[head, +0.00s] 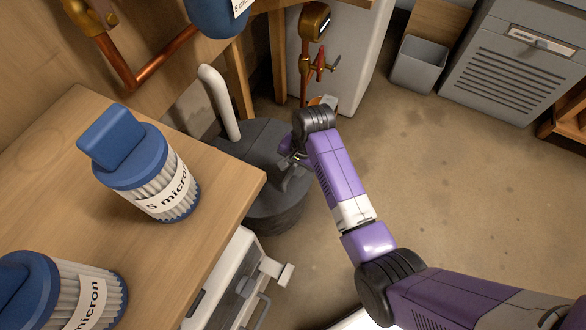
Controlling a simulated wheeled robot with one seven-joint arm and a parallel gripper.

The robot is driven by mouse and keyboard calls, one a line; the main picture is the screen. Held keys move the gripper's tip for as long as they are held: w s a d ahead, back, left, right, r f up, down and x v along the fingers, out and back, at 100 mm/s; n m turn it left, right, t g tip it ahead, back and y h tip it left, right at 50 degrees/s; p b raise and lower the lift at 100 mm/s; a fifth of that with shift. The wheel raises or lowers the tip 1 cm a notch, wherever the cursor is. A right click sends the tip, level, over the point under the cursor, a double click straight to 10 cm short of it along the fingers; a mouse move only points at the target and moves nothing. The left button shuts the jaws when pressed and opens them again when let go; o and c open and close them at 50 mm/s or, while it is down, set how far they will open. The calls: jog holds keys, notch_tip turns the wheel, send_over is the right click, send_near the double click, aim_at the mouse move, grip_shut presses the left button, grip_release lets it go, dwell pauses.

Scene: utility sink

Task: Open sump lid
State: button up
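The sump (275,212) is a dark grey round tub on the floor in the middle of the head view, beside the wooden bench. Its dark lid (256,138) lies on top and looks flat, with a white pipe (217,98) rising from its back left. My gripper (287,161) is over the right part of the lid, close to a small raised part there. The fingers are small and partly hidden by my wrist, so I cannot tell whether they touch the lid or hold anything.
A wooden bench (85,190) with blue-capped filter cartridges (150,165) stands at the left. Copper pipe with a valve (318,65) stands behind the sump. A white case (235,275) is at the bench's front. A grey bin (420,65) is at the back; the floor at right is clear.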

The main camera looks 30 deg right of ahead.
jog(key=shift+f, duration=0.3)
grip_shut()
dwell(1.3)
